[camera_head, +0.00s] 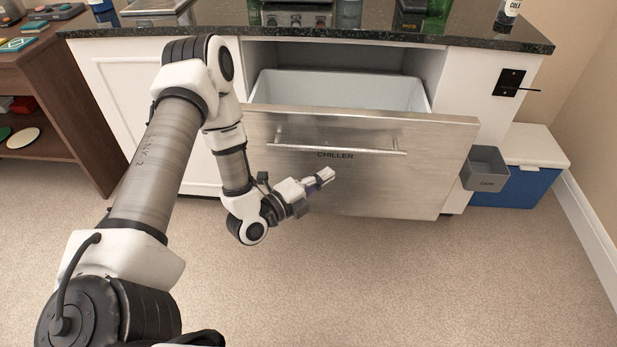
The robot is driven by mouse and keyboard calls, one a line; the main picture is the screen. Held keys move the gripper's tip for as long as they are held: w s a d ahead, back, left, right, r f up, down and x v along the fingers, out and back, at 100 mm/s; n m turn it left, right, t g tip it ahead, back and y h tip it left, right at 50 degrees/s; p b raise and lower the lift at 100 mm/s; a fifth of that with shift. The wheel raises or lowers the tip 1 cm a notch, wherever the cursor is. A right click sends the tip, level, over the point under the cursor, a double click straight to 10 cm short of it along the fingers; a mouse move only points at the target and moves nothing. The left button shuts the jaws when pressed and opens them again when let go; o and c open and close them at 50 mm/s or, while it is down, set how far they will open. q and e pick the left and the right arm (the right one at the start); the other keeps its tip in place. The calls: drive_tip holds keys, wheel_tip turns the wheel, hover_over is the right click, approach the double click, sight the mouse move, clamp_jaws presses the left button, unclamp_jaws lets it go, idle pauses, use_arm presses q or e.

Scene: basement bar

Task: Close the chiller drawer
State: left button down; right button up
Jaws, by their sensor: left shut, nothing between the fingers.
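The chiller drawer (400,180) has a brushed metal front marked "CHILLER" and a horizontal bar handle (350,150). It stands pulled out from the white counter cabinet, and its pale inner bin (340,90) shows, with no contents visible. My left gripper (325,177) is shut and empty, in front of the drawer front and a little below the left part of the handle in the picture. I cannot tell whether its tip touches the metal. My right gripper is not in view.
The dark stone countertop (320,36) runs above the drawer, with a bottle (507,14) at its right end. A grey caps bin (485,168) is right of the drawer, near a blue cooler (530,185). Brown shelves (65,110) stand left. The carpet in front is clear.

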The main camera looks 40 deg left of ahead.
use_arm(q)
drive_tip(key=shift+w+a, duration=0.7)
drive_tip(key=shift+w, duration=0.3)
drive_tip(key=shift+w+a, duration=0.1)
